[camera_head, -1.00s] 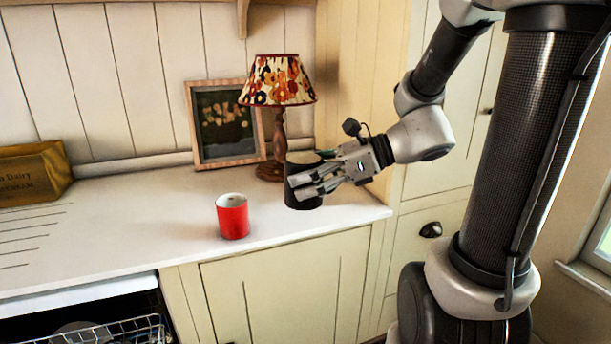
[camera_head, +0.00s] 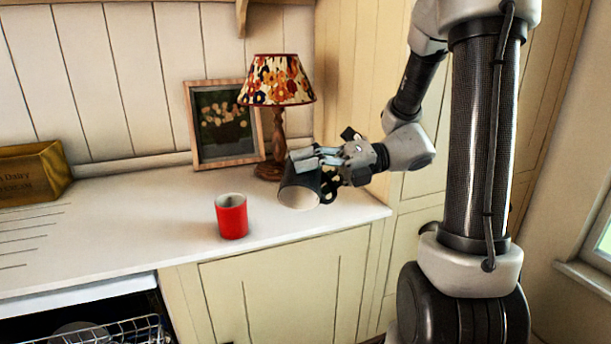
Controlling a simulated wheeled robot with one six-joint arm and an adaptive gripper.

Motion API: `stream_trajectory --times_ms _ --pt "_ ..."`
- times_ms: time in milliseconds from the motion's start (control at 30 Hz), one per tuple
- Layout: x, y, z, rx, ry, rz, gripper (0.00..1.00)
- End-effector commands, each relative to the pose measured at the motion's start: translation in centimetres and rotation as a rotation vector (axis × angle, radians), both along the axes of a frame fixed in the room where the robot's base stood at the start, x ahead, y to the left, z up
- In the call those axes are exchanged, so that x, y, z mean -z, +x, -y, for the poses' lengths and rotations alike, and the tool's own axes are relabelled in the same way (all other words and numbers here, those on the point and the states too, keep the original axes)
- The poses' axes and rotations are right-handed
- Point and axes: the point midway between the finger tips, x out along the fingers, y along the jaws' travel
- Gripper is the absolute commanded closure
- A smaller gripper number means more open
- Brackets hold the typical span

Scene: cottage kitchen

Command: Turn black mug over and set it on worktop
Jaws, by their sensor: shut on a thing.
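The black mug (camera_head: 304,176) is in my gripper (camera_head: 318,160) near the right end of the worktop (camera_head: 160,222). The mug is tilted, with its pale inside and open mouth facing down and towards the camera. Its dark handle shows at the lower right of the mug. My gripper is shut on the mug's side, reaching in from the right. I cannot tell for sure whether the mug's rim touches the worktop; it looks held a little above it.
A red mug (camera_head: 232,218) stands upright on the worktop, left of the black mug. A lamp (camera_head: 278,95) and a framed picture (camera_head: 224,125) stand behind. A brown box (camera_head: 32,174) is at the far left. An open dishwasher rack (camera_head: 110,331) is below at lower left.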

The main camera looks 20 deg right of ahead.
Motion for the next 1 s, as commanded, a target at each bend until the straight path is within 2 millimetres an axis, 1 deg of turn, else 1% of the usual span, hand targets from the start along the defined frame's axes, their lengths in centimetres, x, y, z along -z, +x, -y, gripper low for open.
stream_trajectory --times_ms 67,300,367,500,600,700,900,967,1000 --pt "-0.05 0.00 0.00 0.000 0.021 -0.035 0.70" --pt "-0.04 0.00 -0.02 0.000 0.028 -0.051 0.70" --pt "0.07 0.03 0.01 0.001 0.063 -0.117 0.70" --pt "0.10 0.01 0.00 0.000 0.209 -0.388 0.70" --pt "0.06 -0.02 -0.02 0.001 0.282 -0.525 0.70" --pt "-0.05 -0.02 -0.03 0.000 0.305 -0.568 0.70" --pt "-0.05 -0.02 -0.03 0.000 0.306 -0.572 0.70" --pt "0.00 0.00 -0.02 0.001 0.332 -0.620 0.70" --pt "0.07 0.00 -0.01 0.001 0.365 -0.682 0.70"
